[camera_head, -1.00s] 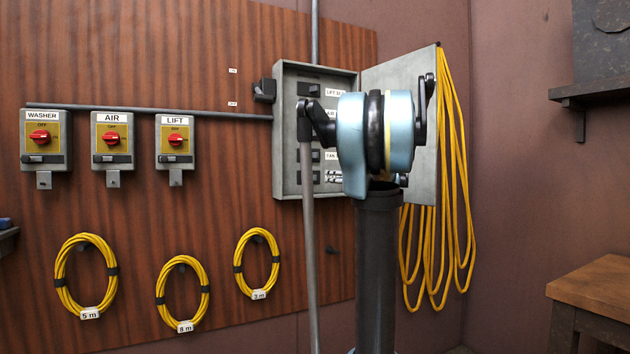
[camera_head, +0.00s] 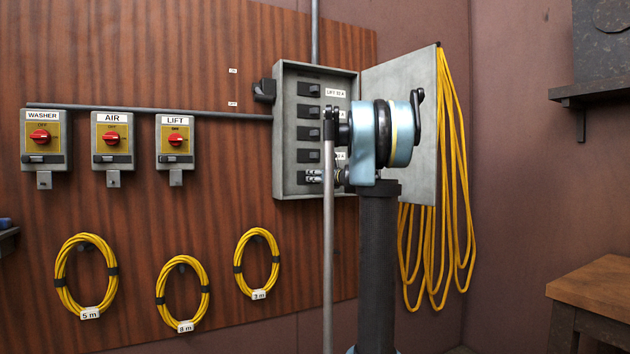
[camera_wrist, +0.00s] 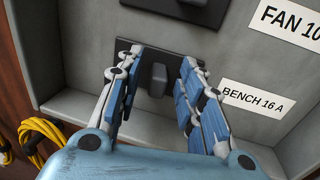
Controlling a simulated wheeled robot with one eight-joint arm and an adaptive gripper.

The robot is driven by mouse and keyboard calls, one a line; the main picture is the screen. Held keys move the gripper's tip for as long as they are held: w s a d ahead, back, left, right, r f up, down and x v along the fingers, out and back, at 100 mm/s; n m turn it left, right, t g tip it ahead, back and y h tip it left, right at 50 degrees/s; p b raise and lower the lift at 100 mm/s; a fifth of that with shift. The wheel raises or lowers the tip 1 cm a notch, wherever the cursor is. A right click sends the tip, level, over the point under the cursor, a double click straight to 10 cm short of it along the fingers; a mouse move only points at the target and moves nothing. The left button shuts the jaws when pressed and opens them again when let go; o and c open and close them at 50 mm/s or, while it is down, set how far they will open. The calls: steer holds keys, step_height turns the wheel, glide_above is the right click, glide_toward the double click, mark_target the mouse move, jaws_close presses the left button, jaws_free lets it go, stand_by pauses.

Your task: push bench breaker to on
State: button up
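The bench breaker (camera_wrist: 157,79) is a dark plate with a grey toggle, beside the label BENCH 16 A (camera_wrist: 252,99) in the wrist view. My gripper (camera_wrist: 160,66) is open, its two fingers straddling the toggle, with a visible gap on each side. I cannot tell whether the fingertips touch the plate. In the head view my gripper (camera_head: 318,176) reaches into the bottom of the open breaker box (camera_head: 284,184); its fingers and my arm largely hide the bench breaker there. I cannot tell the toggle's on or off position.
Several other breakers (camera_head: 308,111) are stacked above in the box. The box door (camera_head: 428,140) stands open at right, with yellow cable (camera_head: 452,170) hanging over it. Washer, air and lift switches (camera_head: 112,138) are mounted at left. A wooden table (camera_head: 600,288) stands at lower right.

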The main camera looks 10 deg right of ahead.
jaws_close()
steer(key=shift+w+d+n+g+y, duration=0.3)
steer(key=shift+n+g+y, duration=0.3)
steer(key=shift+y, duration=0.25)
steer(key=shift+w+d+n+g+y, duration=0.15)
steer(key=shift+d+n+g+y, duration=0.3)
steer(key=shift+n+y, duration=0.35)
steer(key=shift+a, duration=0.1)
jaws_free()
